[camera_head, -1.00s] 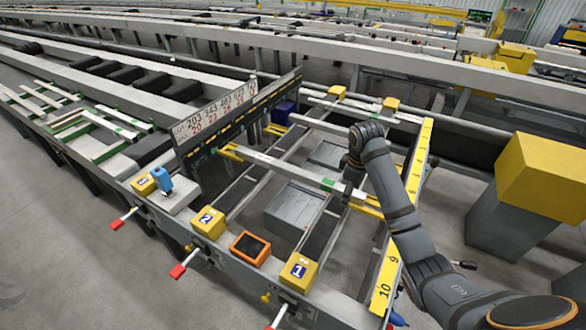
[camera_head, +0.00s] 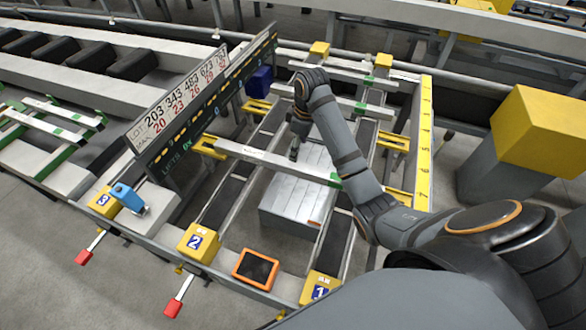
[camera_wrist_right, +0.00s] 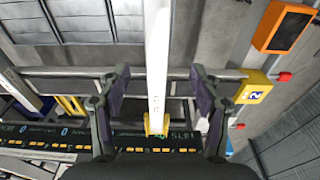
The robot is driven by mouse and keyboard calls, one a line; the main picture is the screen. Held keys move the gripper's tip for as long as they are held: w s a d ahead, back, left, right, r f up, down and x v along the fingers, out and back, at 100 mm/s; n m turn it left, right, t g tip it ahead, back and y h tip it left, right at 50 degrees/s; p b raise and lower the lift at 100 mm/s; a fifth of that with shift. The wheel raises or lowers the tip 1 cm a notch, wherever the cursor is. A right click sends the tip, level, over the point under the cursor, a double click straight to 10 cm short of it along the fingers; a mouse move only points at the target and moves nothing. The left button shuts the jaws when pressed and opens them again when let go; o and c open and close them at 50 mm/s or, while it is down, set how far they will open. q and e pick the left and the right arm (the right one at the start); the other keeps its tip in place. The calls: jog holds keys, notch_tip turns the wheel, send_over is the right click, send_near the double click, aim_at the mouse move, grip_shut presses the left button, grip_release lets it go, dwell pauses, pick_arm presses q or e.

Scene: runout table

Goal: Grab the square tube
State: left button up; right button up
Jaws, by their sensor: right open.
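A long pale square tube (camera_head: 262,157) with a green band near its right end lies across the rails of the runout table, its left end by a yellow support. In the right wrist view the tube (camera_wrist_right: 157,45) runs lengthwise through the middle of the picture. My right gripper (camera_wrist_right: 160,80) is open, with one finger on each side of the tube and a gap at both sides. In the head view the right gripper (camera_head: 294,153) hangs over the middle of the tube, its fingers small and partly hidden by the wrist. My left gripper is not in view.
More pale tubes (camera_head: 310,95) lie farther back. A grey box (camera_head: 290,205) sits below the tube. A lettered board (camera_head: 190,105) stands at the left, a yellow numbered scale (camera_head: 425,130) at the right. An orange-framed tablet (camera_head: 256,268) and yellow blocks (camera_head: 198,241) line the front.

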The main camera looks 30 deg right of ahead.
jog(key=b, duration=0.2)
send_over(294, 164)
jog(key=f, duration=0.4)
jog(key=shift+s+d, duration=0.25)
jog(key=shift+a+f, duration=0.1)
jog(key=shift+f, duration=0.6)
jog(key=f, duration=0.3)
jog(key=shift+w+a+f+p, duration=0.1)
jog(key=shift+w+a+p, duration=0.1)
jog(key=shift+p, duration=0.15)
jog(key=shift+f, duration=0.15)
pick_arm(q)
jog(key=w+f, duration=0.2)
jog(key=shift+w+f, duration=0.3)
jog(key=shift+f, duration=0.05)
pick_arm(e)
grip_shut()
